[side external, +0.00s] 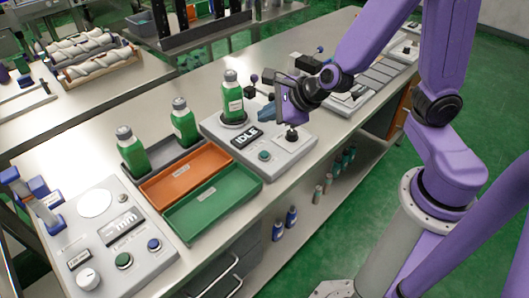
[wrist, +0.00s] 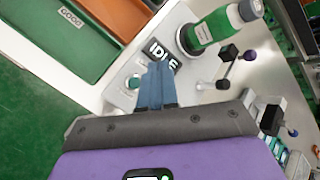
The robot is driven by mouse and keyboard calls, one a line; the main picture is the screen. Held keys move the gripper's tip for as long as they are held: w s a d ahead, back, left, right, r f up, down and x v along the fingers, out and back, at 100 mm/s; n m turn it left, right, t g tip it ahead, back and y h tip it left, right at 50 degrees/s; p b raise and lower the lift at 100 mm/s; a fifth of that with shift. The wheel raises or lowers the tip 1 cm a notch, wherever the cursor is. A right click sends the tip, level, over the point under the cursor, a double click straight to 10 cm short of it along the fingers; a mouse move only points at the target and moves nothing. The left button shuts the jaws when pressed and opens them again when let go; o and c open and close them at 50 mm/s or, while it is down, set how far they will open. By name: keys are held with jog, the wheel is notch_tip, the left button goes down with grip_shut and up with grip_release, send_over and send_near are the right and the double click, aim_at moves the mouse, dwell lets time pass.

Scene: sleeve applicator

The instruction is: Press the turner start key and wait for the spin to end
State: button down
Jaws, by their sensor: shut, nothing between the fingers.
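The turner (side external: 285,162) is a light grey box with a display (side external: 246,138) reading IDLE. A round teal key (side external: 264,155) sits on its top in front of the display; the key (wrist: 133,82) also shows in the wrist view, just left of my fingers. A green bottle with a grey cap (side external: 232,98) stands upright on the turner's round plate. My gripper (side external: 258,114) is shut and empty, above the turner near the display. In the wrist view my blue fingertips (wrist: 158,68) overlap the display's lower edge. They look apart from the key.
A black-knobbed post (side external: 291,135) rises from the turner's right side. An orange tray (side external: 186,172) and a green tray (side external: 212,203) lie to the left. Two more green bottles (side external: 132,152) stand behind them. A grey control panel (side external: 110,240) is at the near left.

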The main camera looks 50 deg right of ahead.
aim_at(267, 155)
dwell(0.3)
jog(key=shift+f, duration=4.4)
jog(key=shift+f, duration=0.4)
